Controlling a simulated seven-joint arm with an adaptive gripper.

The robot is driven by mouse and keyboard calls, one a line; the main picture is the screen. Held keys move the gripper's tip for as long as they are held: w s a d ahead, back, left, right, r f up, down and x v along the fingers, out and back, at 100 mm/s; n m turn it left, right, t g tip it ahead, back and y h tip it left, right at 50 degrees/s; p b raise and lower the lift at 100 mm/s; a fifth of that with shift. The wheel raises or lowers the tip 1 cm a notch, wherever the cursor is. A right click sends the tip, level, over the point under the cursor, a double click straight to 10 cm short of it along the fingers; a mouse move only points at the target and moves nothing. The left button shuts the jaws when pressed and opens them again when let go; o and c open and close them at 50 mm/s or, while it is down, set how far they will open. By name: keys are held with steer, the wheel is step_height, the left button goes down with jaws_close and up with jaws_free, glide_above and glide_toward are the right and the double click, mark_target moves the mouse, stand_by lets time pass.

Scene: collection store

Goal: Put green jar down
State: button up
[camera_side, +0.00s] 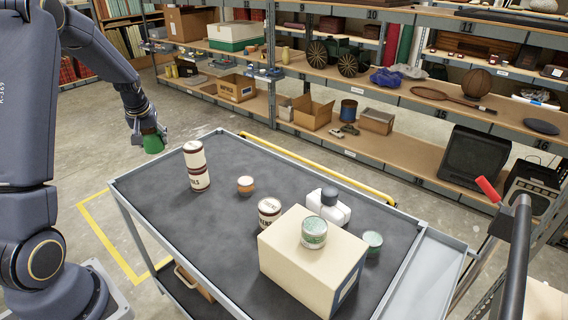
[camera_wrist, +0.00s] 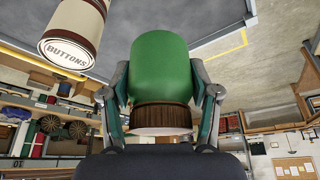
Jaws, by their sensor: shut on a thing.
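My gripper (camera_side: 150,131) is shut on the green jar (camera_side: 153,144), by the left edge of the cart in the side view. In the wrist view, the green jar (camera_wrist: 160,70) sits between the two fingers (camera_wrist: 160,100). Its brown lid (camera_wrist: 162,117) is on the palm side. In the side view the jar appears raised, with the grey floor behind it; its exact height cannot be told. The dark-topped cart (camera_side: 150,185) lies to the right of it.
Two cream-and-brown tins stand stacked, the upper one (camera_side: 194,154) on the lower (camera_side: 200,179); a BUTTONS tin (camera_wrist: 72,35) shows in the wrist view. The cart's front left is clear.

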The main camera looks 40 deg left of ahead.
mark_target(155, 147)
step_height(155, 147, down, 3)
steer(key=shift+w+f, duration=0.1)
steer(key=shift+f, duration=0.05)
steer(key=w+a+f, duration=0.2)
steer(key=w+f, duration=0.1)
steer(key=w+a+f, duration=0.3)
steer(key=w, duration=0.1)
steer(key=w+a+f, duration=0.3)
steer(key=w, duration=0.1)
steer(key=shift+f, duration=0.4)
steer(key=shift+w+f, duration=0.1)
steer(key=shift+f, duration=1.55)
steer(key=shift+f, duration=0.1)
steer(key=o, duration=1.2)
steer(key=shift+o, duration=0.2)
